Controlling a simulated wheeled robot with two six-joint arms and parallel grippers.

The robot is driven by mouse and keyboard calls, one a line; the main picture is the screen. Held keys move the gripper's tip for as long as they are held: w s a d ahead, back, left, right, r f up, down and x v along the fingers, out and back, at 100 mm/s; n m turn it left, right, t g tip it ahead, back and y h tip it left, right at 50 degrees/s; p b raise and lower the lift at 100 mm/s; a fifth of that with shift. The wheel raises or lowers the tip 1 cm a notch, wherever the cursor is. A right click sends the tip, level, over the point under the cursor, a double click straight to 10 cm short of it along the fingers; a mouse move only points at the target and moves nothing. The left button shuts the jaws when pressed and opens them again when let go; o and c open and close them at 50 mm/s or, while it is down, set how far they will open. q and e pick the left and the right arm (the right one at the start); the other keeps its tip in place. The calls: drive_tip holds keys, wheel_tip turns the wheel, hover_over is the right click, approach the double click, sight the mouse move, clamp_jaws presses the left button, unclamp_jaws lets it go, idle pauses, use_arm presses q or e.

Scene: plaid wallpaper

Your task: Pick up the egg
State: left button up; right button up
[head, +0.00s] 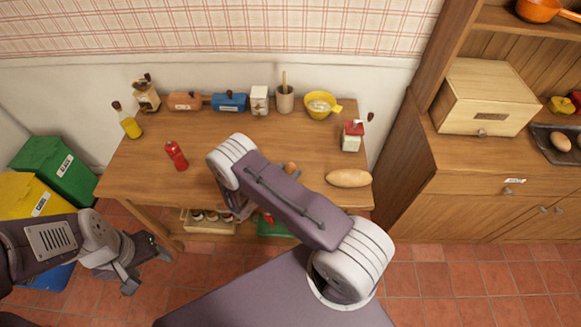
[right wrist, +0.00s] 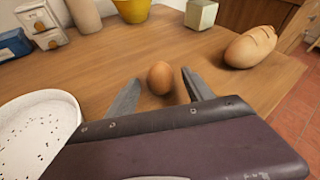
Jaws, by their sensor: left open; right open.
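A brown egg (right wrist: 160,77) lies on the wooden table (head: 130,170). In the head view the egg (head: 290,167) shows just past my right arm, which covers part of the table. My right gripper (right wrist: 159,84) is open in the right wrist view, with one finger on each side of the egg. The egg sits between the fingertips, with visible gaps, and is not gripped. In the head view my right gripper is hidden behind its arm. My left gripper (head: 147,272) is open and empty over the tiled floor, left of the table's front.
A bread loaf (head: 349,178) lies right of the egg. A white speckled dish (right wrist: 38,130) is to the left in the wrist view. A cupboard (head: 425,165) stands right.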

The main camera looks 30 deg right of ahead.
sight(288, 171)
drive_tip(key=shift+w+d+f, duration=0.2)
drive_tip(key=shift+d, duration=0.25)
drive_tip(key=shift+a, duration=0.1)
drive_tip(key=c, duration=1)
drive_tip(key=r, duration=0.4)
drive_tip(key=shift+s+r, duration=0.25)
drive_tip(key=shift+r, duration=0.05)
drive_tip(key=s+d+r, duration=0.1)
drive_tip(key=s+r, duration=0.5)
drive_tip(key=s, duration=0.5)
drive_tip(key=shift+d+r, duration=0.25)
